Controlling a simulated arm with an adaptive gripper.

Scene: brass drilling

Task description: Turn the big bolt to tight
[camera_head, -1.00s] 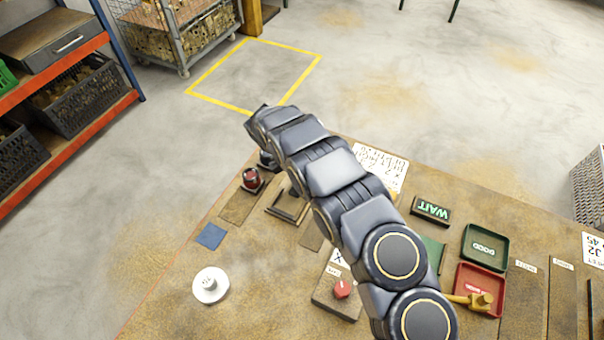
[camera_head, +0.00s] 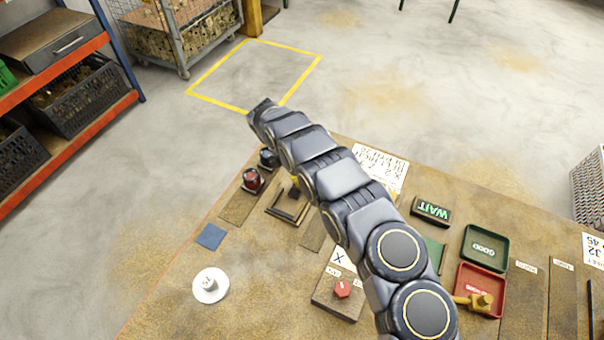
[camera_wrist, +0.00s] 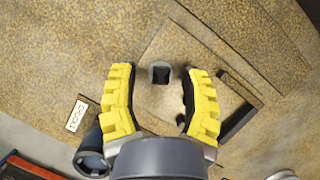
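In the wrist view my gripper (camera_wrist: 160,95) is open, its two yellow ridged fingers apart. Between the fingers, towards their tips, is a small grey upright piece (camera_wrist: 160,66) with a dark square opening; I see no contact with either finger. It is on a brown square plate (camera_wrist: 215,65). I cannot tell whether this piece is the big bolt.
A dark cylinder (camera_wrist: 92,158) is near the left finger. The bench (camera_head: 180,310) holds a red-topped piece (camera_head: 252,180), a red knob (camera_head: 342,289) on a block, a white round piece (camera_head: 211,285), a lit WAIT sign (camera_head: 431,210), a green tray (camera_head: 485,267) and a red tray (camera_head: 466,281).

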